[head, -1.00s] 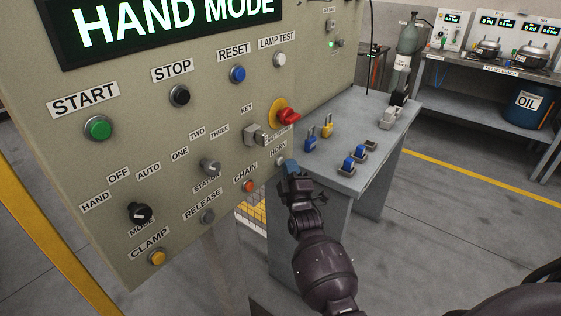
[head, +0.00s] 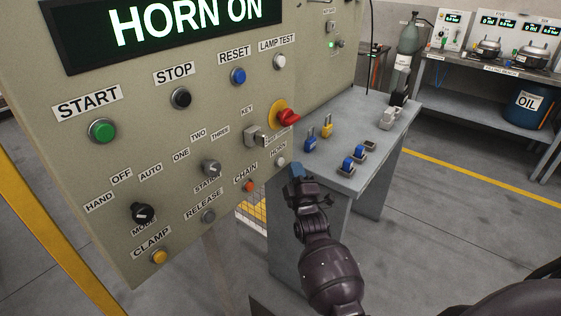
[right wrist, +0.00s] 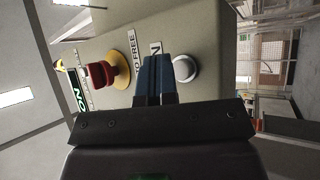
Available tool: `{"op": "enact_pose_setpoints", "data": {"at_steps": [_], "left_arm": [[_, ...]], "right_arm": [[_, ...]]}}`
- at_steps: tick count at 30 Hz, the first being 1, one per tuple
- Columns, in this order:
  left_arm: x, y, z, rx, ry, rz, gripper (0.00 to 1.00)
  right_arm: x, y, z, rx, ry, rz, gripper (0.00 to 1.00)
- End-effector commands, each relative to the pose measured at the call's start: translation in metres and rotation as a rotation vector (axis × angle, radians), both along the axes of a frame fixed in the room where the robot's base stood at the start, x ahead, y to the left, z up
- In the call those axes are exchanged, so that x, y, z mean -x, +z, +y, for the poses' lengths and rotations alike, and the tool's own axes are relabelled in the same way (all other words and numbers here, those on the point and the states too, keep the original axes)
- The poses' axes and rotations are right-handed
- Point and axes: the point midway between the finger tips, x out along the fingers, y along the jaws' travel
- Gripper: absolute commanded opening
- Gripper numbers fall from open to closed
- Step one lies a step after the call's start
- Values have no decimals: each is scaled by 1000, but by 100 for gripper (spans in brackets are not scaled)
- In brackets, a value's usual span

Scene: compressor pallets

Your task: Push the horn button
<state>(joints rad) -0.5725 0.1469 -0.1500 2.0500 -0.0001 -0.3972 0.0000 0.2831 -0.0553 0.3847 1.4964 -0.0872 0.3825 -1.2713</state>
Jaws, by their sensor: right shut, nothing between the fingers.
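The horn button (head: 281,162) is a small pale round button under the HORN label (head: 279,149), at the lower right of the beige control panel (head: 120,200). It also shows in the right wrist view (right wrist: 186,69), just right of the fingers. The display (head: 160,25) reads HORN ON. My right gripper (head: 296,170) is shut with blue fingertips and empty. In the head view it is just right of and below the button, with a small gap in the picture. In the right wrist view the fingertips (right wrist: 155,62) overlap the panel beside the button. My left gripper is not in view.
A red emergency knob on a yellow disc (head: 281,110) and a key switch (head: 255,136) sit above the button. The CHAIN button (head: 249,186) is lower left. A grey table (head: 345,185) with padlocks stands right behind the gripper.

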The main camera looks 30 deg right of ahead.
Motion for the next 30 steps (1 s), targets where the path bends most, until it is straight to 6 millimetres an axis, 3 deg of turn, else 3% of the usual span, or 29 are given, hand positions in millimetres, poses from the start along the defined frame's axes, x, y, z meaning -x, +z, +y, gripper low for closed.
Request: {"op": "enact_pose_setpoints", "data": {"at_steps": [21, 30], "left_arm": [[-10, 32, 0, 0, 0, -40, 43], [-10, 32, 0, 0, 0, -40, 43]], "right_arm": [[51, 2, -21, 1, -1, -1, 0], [54, 0, -22, 0, 0, 0, 0]]}}
